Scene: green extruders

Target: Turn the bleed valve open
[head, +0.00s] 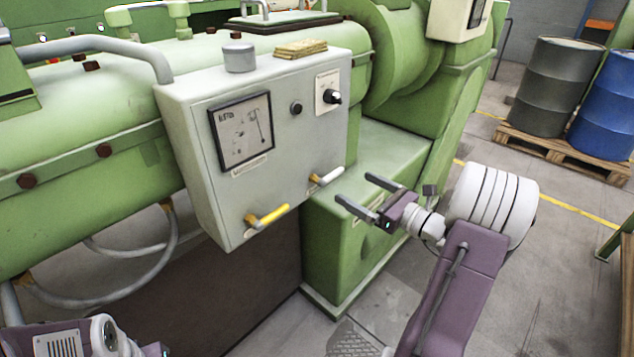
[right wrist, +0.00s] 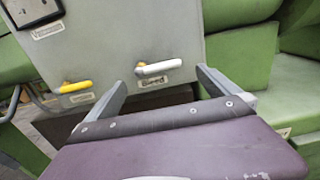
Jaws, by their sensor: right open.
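The bleed valve has a white lever handle (head: 325,178) low on the front of the grey control box, at its right side. In the right wrist view the handle (right wrist: 158,68) lies roughly level, with a "Bleed" label under it. My right gripper (head: 355,189) is open and empty, its two fingers pointing at the box. In the right wrist view the handle shows between the open fingertips (right wrist: 161,79), a little beyond them, with no contact visible. Part of my left arm shows at the bottom left in the head view; its gripper is out of view.
A yellow-handled valve (head: 268,215) sits left of the white one. The grey control box (head: 222,190) carries a gauge (head: 241,131) and a black knob (head: 332,97). The green machine (head: 365,190) stands right behind it. Drums (head: 556,82) on a pallet stand far right.

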